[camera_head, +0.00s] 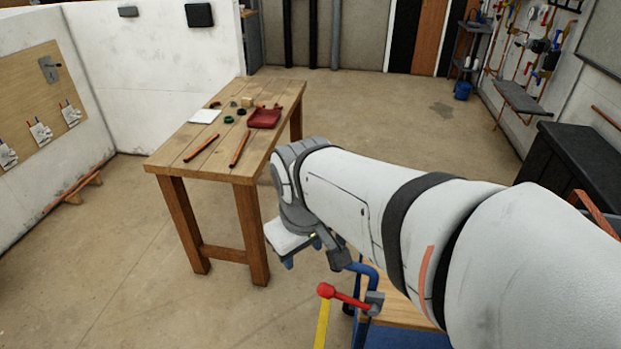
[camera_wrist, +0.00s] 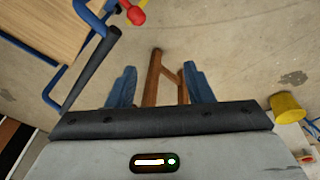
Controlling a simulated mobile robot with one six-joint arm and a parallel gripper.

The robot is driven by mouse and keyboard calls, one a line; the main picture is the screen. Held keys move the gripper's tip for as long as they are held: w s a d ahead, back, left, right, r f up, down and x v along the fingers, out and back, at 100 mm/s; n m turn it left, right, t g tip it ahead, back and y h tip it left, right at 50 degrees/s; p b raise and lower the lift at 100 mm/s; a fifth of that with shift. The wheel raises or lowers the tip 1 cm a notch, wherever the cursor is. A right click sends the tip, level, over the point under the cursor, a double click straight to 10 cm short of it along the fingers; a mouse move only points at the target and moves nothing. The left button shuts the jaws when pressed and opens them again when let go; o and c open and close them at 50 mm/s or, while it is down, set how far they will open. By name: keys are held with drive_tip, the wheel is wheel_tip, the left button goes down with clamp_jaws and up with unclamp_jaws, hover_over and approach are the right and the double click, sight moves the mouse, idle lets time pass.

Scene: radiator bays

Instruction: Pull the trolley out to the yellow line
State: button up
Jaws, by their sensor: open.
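The trolley has a wooden deck (camera_head: 403,312) and a blue frame (camera_head: 400,338), partly hidden behind my arm in the head view. In the wrist view its deck (camera_wrist: 40,35) is at upper left, with a blue tube handle carrying a dark grip (camera_wrist: 92,70). A red ball-ended lever (camera_head: 345,297) sticks out from its side. The yellow line (camera_head: 321,325) shows on the floor below the lever ball. My gripper (camera_wrist: 160,75) is open and empty, its blue fingers apart. The dark grip lies left of the fingers in the wrist view, outside them.
A wooden workbench (camera_head: 175,158) with tools and a red tray (camera_head: 264,118) stands beyond my gripper (camera_head: 302,254). A yellow bucket (camera_wrist: 287,107) shows at right in the wrist view. A dark cabinet (camera_head: 570,165) stands at right. The floor left of the trolley is clear.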

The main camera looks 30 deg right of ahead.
drive_tip(key=w+d+f+n+g+h+p, duration=0.1)
drive_tip(key=w+d+f+n+g+h, duration=0.1)
drive_tip(key=w+d+f+n+h, duration=0.5)
drive_tip(key=w+d+f+n+g+h+p, duration=0.1)
drive_tip(key=w+d+f+n+g+h, duration=0.2)
drive_tip(key=w+n, duration=0.8)
drive_tip(key=w+d+f+n+g+h+p, duration=0.1)
drive_tip(key=w+d+f+n+h, duration=0.45)
drive_tip(key=n, duration=0.65)
drive_tip(key=shift+y, duration=0.35)
drive_tip(key=x, duration=0.2)
drive_tip(key=p+x, duration=0.1)
drive_tip(key=x, duration=0.4)
drive_tip(key=shift+d+r+p, duration=0.25)
drive_tip(key=shift+d+p, duration=0.1)
drive_tip(key=shift+c, duration=0.5)
clamp_jaws()
